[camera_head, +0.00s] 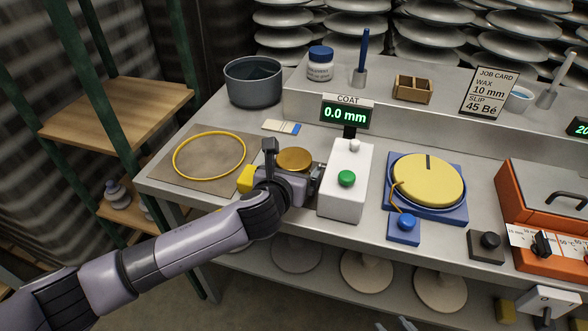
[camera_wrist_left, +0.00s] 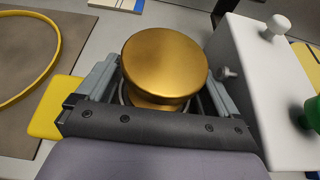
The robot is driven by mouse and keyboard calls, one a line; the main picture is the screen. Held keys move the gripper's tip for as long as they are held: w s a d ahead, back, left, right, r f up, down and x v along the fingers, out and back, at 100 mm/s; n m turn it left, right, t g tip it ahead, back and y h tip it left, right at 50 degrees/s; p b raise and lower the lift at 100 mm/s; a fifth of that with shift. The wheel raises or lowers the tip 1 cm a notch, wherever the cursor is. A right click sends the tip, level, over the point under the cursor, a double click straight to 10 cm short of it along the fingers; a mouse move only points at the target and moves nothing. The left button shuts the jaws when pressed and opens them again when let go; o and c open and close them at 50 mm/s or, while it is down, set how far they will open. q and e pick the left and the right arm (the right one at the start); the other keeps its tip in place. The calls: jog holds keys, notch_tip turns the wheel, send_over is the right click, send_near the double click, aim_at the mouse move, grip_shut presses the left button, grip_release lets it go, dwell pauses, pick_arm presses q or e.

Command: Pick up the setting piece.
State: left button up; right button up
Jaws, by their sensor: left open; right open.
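A round brass piece with a flat top (camera_head: 294,159), which I take to be the setting piece, stands on the bench just left of the white coat gauge (camera_head: 346,180). My left gripper (camera_head: 293,167) is at it, open. In the left wrist view the brass piece (camera_wrist_left: 165,62) sits between the two spread grey fingers, its wide head above them. Its lower part is mostly hidden, and I cannot tell whether a finger touches it. The gauge display (camera_head: 346,114) reads 0.0 mm. Two small tips of my right gripper (camera_head: 395,325) show at the bottom edge, apart and empty.
The gauge stands close beside my left gripper, its green button (camera_head: 347,178) facing up. A yellow block (camera_head: 246,179) lies left of the gripper. A yellow ring (camera_head: 209,156) lies on a brown mat (camera_head: 165,178). A yellow disc on a blue base (camera_head: 427,181) stands to the right.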

pick_arm(q)
jog(key=shift+w+d+f, duration=0.15)
jog(key=shift+w+f, duration=0.05)
jog(key=shift+w, duration=0.25)
